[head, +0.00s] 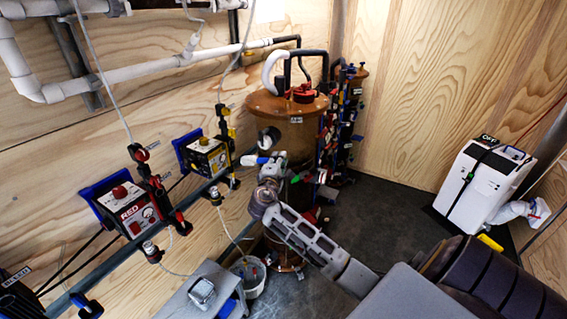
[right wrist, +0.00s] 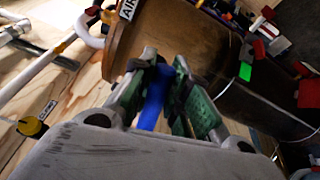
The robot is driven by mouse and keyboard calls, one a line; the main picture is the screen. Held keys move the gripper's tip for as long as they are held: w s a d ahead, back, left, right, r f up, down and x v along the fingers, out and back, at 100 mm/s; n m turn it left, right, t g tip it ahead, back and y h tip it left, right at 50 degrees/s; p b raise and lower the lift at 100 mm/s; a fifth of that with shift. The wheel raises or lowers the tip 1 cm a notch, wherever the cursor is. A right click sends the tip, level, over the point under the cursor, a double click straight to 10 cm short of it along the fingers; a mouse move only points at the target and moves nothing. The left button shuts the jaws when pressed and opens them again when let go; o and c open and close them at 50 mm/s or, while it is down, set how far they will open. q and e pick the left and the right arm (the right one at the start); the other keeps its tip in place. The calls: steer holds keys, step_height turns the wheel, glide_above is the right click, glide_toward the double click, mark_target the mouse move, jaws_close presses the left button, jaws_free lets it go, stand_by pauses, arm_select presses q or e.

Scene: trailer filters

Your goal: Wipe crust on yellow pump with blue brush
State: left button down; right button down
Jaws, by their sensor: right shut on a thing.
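The yellow pump (head: 207,155) is mounted on the rail along the wooden wall, left of the large brown tank. It has a dark front panel and a blue bracket. I cannot make out crust on it. My right gripper (head: 266,165) is in front of the tank, to the right of the pump and apart from it. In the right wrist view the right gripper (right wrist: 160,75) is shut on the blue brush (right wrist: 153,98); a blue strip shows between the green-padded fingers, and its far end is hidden. My left gripper is not in view.
The brown tank (head: 290,135) with a copper lid stands close behind my right gripper. A red pump (head: 131,208) is left of the yellow one. A bucket (head: 247,277) and a grey stand (head: 185,303) are below. A white unit (head: 483,187) stands at the right.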

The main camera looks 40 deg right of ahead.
mark_target(265, 162)
steer(key=shift+w+a+f, duration=0.2)
steer(key=shift+w+a, duration=0.05)
steer(key=shift+w, duration=0.35)
steer(key=shift+w+a+f+b, duration=0.15)
steer(key=shift+w+a+b, duration=0.05)
steer(key=shift+w+b, duration=0.35)
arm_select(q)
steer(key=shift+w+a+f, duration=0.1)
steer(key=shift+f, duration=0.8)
arm_select(e)
steer(key=shift+w+a+f, duration=0.1)
steer(key=shift+w+a, duration=0.25)
steer(key=shift+w, duration=0.35)
arm_select(q)
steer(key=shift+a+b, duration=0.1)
steer(key=shift+b, duration=0.2)
arm_select(e)
steer(key=shift+w, duration=0.25)
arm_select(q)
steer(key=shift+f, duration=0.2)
arm_select(e)
steer(key=shift+w+a, duration=0.25)
steer(key=shift+w, duration=0.2)
steer(key=shift+d, duration=0.1)
